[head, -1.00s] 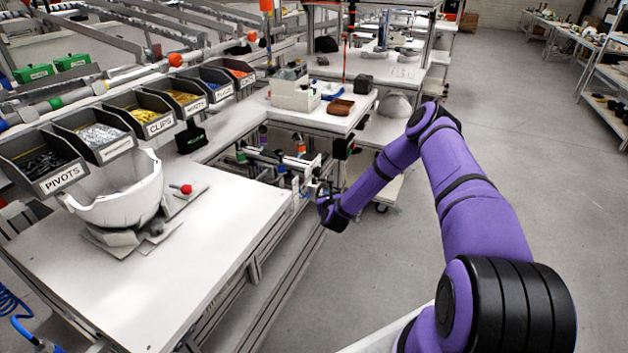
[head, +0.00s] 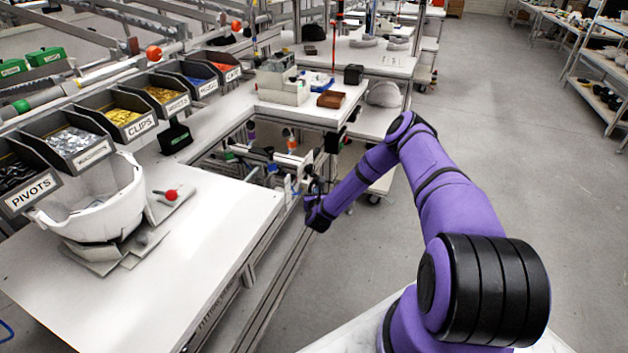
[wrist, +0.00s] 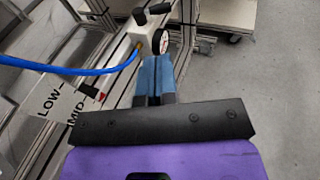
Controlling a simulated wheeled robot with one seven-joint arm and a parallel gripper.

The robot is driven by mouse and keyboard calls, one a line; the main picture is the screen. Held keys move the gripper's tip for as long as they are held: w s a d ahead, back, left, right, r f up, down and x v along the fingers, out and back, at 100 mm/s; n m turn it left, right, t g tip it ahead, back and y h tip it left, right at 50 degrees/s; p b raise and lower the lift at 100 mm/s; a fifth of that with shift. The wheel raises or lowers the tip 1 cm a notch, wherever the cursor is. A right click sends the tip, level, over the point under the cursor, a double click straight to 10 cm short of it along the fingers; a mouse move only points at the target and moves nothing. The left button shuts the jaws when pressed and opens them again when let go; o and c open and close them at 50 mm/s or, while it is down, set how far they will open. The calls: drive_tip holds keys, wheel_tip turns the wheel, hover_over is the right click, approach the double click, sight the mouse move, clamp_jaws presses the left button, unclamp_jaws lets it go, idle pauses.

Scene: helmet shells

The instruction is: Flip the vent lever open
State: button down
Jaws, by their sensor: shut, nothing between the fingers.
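In the wrist view, a black bar-shaped handle (wrist: 152,12), which looks like the vent lever, sits on top of a small white block (wrist: 148,30). A round dial (wrist: 160,41) is on the block's face, and a blue hose (wrist: 75,69) runs into its left side. My gripper (wrist: 154,62) is shut and empty. Its blue fingers point at the block, just below the dial in the picture. I cannot tell whether they touch it. In the head view, my gripper (head: 304,192) is at the bench's right side, low, where the lever is too small to make out.
A plate (wrist: 62,110) marked LOW and MID with a red pointer is left of my fingers. A white helmet shell (head: 108,212) and red knob (head: 171,195) are on the bench (head: 185,265). Bench frame rails are close by. Floor to the right is clear.

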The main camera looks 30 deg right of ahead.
sight(314, 176)
drive_tip(key=x, duration=1.2)
drive_tip(key=shift+w, duration=0.1)
